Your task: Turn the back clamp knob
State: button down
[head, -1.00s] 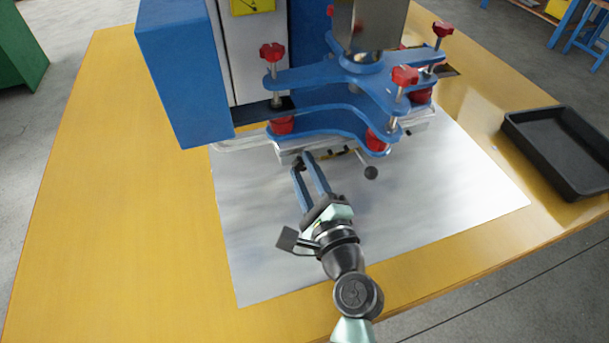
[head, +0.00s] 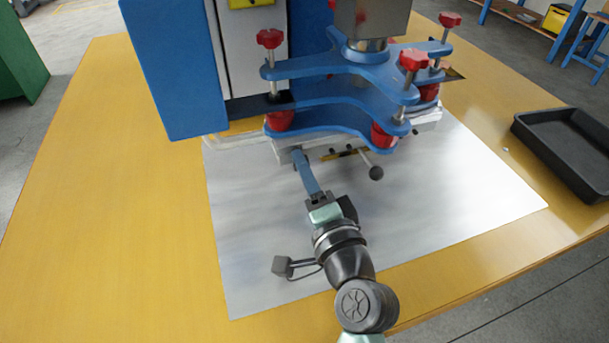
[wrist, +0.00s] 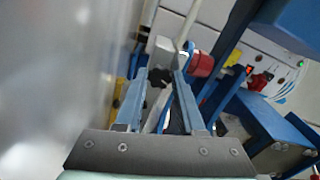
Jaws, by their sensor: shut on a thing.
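The clamp knob is a small black lobed knob (wrist: 160,77) between my fingertips in the wrist view. My gripper (wrist: 160,84) is shut on it, one blue finger on each side. In the head view my gripper (head: 299,158) reaches the left part of the front edge of the machine's grey base, just under the blue plates. There the fingers line up one behind the other and hide the knob. Which of the clamp knobs it is cannot be told from its looks alone.
The blue clamp plates (head: 330,68) with red knobs (head: 270,38) overhang just behind my fingers. A lever with a black ball (head: 376,173) sticks out to their right. A black tray (head: 565,150) lies at the right.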

jog(key=shift+n, duration=0.6)
jog(key=c, duration=0.5)
grip_release()
jog(key=v, duration=1.3)
jog(key=shift+r, duration=0.1)
